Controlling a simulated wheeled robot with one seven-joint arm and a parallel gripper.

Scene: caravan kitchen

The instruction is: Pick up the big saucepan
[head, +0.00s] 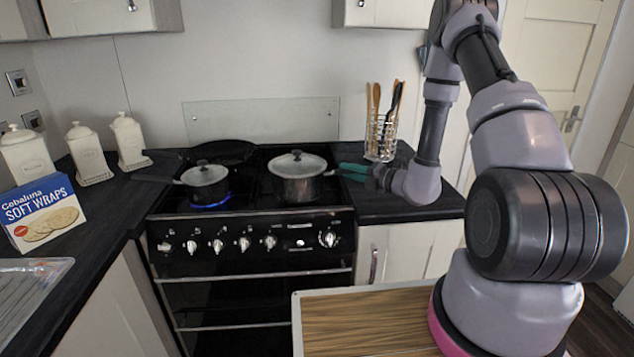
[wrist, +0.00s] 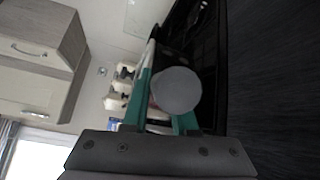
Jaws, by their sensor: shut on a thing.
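The big saucepan (head: 298,188) is dark with a pale lid and stands upright on the right side of the hob. Its handle points right, towards my gripper (head: 345,172). My gripper has green fingers and reaches in from the right, low over the counter. It is shut on the saucepan's handle; the fingers hide most of the grip. In the wrist view, my gripper (wrist: 163,100) has a round grey shape between and in front of its fingers, probably part of the saucepan, though I cannot tell which part. The pan appears to rest on the hob.
A smaller lidded saucepan (head: 205,184) sits on a lit blue flame at the left, with a dark frying pan (head: 220,151) behind it. A utensil rack (head: 381,138) stands close behind my gripper. A glass splashback (head: 262,121) rises behind the hob. A wood-topped surface (head: 365,322) is in front.

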